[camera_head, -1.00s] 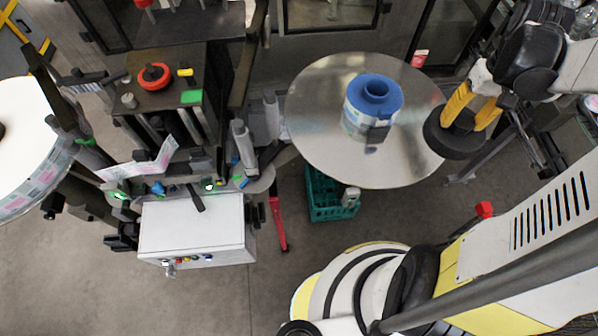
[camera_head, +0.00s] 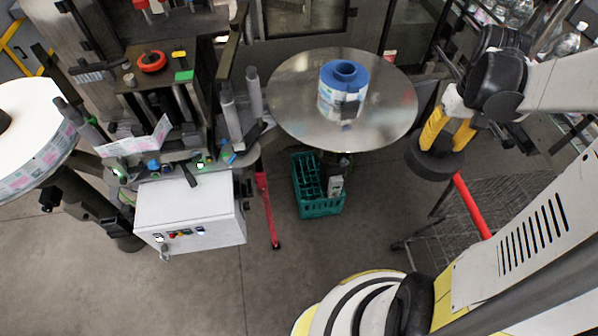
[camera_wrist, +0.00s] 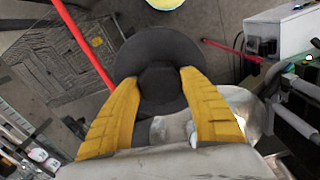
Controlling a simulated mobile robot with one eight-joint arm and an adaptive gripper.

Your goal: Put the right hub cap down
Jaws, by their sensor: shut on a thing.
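The right hub cap is a dark round disc (camera_head: 434,160) with a raised middle. My gripper (camera_head: 447,137), with yellow fingers, is shut on that middle part and holds the cap in the air, right of the round metal plate (camera_head: 390,115). In the wrist view the cap (camera_wrist: 150,52) lies between the yellow fingers of my gripper (camera_wrist: 160,85), its broad disc beyond the fingertips. The fingers hide part of its middle.
A blue-cored label roll (camera_head: 342,95) stands on the metal plate. A green crate (camera_head: 318,207) is on the floor below. A wire-mesh cart with a red handle (camera_head: 472,205) stands at the right. The labeller's white box (camera_head: 190,212) is at the left. Open floor lies between.

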